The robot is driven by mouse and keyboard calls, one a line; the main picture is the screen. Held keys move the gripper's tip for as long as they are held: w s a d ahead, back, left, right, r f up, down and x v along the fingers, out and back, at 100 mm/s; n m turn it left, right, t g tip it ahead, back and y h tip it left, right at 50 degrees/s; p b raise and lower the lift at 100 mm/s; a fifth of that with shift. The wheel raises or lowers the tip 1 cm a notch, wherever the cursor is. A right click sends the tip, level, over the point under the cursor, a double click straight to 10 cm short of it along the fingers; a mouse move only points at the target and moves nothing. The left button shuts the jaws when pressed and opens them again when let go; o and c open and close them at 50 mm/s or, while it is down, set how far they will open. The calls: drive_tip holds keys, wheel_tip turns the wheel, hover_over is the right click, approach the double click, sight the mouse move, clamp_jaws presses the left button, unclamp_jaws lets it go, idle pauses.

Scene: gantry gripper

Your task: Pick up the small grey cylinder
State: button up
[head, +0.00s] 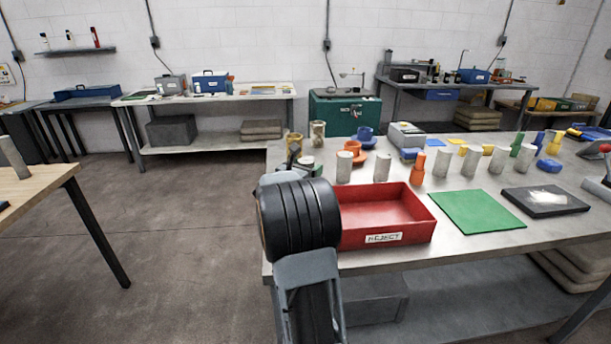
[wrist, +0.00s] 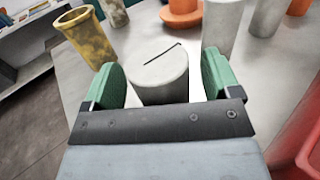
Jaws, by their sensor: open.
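A small grey cylinder (wrist: 160,78) stands upright between the green-padded fingers of my gripper (wrist: 161,88) in the wrist view. It has a thin dark line on its top. The jaws are open, one pad on each side of it; I cannot tell whether either pad touches it. The cylinder's lower part is hidden behind the gripper body. In the head view my gripper (head: 303,169) is at the bench's left end, mostly hidden behind my arm, and the cylinder's top (head: 307,161) shows beside it. Several similar grey cylinders (head: 344,168) stand to the right.
A worn yellow cup (wrist: 84,36) stands close behind on the left, with a speckled cup (head: 317,131) near it. An orange part (head: 356,149) is behind. The red REJECT bin (head: 388,227) lies right of my arm. A green mat (head: 477,211) is farther right.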

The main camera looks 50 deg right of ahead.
drive_tip(key=shift+d, duration=0.1)
drive_tip(key=c, duration=1.2)
drive_tip(key=shift+c, duration=0.5)
drive_tip(key=shift+r, duration=0.15)
